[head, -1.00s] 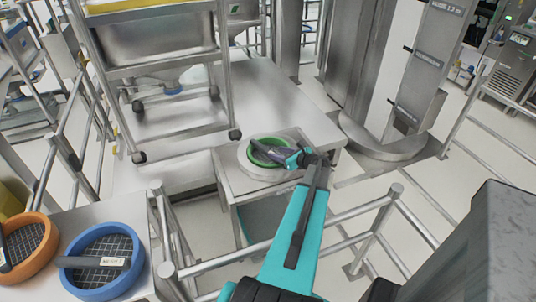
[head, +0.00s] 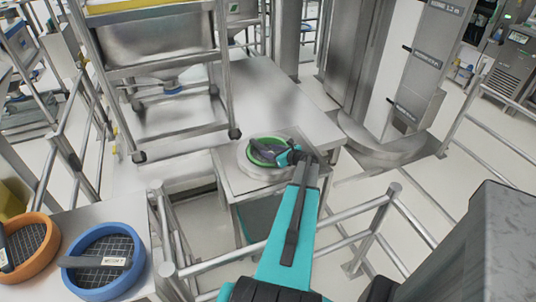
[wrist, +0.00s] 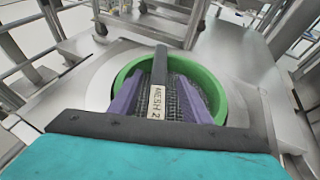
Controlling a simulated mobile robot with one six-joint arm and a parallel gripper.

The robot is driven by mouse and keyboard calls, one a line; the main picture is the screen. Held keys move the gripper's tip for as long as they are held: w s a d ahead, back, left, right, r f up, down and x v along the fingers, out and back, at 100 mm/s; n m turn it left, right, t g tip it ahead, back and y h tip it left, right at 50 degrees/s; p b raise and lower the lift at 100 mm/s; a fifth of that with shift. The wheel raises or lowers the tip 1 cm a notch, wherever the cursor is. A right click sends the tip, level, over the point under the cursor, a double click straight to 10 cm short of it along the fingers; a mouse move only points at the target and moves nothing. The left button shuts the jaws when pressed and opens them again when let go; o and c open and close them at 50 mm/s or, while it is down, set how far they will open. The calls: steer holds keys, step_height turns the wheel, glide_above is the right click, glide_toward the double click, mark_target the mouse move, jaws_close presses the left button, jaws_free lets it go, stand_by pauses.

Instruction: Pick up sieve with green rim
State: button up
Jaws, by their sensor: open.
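The sieve with the green rim (head: 256,157) sits on a round grey plate (head: 246,168) on a small metal stand. In the wrist view the green sieve (wrist: 213,88) shows its dark mesh and a dark bar handle (wrist: 160,65) across it, with a label reading "MESH 2". My gripper (head: 280,155) is over the near right side of the sieve. In the wrist view its two purple fingers (wrist: 160,100) are apart, one on each side of the bar handle. I cannot tell whether they touch it.
An orange-rimmed sieve (head: 46,241) and a blue-rimmed sieve (head: 138,270) rest on a table at the lower left. Metal railings (head: 340,217) run in front of the stand. A wheeled metal rack (head: 226,90) stands behind, and a metal column (head: 348,60) at the right.

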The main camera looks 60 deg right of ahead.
mark_target(266, 149)
steer(key=shift+p+x, duration=0.75)
steer(key=shift+x, duration=1.65)
steer(key=shift+c, duration=0.2)
jaws_close()
